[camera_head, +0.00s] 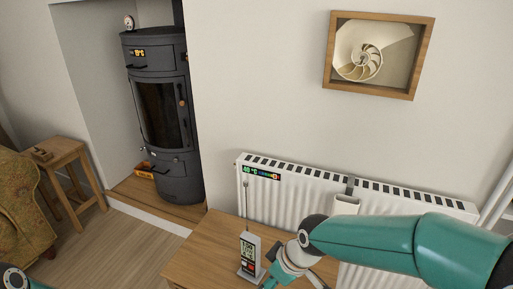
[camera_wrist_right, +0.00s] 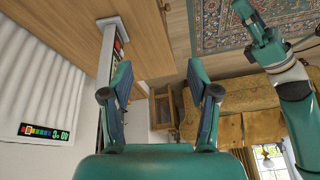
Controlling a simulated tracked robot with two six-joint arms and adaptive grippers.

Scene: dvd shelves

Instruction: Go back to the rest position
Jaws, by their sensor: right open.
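My right arm enters from the right in the head view, and its teal gripper (camera_head: 288,275) is low over the wooden table, partly cut off by the bottom edge. In the right wrist view the right gripper (camera_wrist_right: 158,75) has its two fingers well apart with nothing between them. A small white device with a dark display (camera_head: 249,256) and a thin antenna stands on the table just left of the gripper. It also shows beside and partly behind the left finger in the wrist view (camera_wrist_right: 107,55). My left gripper (camera_wrist_right: 257,25) appears small at the upper right there; its jaw opening is unclear.
The wooden table (camera_head: 205,250) stands before a white radiator (camera_head: 290,190) with a temperature strip (camera_head: 262,173). A dark stove (camera_head: 165,110) stands in the alcove. A wooden stool (camera_head: 65,160) and patterned armchair (camera_head: 22,215) are at left. The floor between them and the table is clear.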

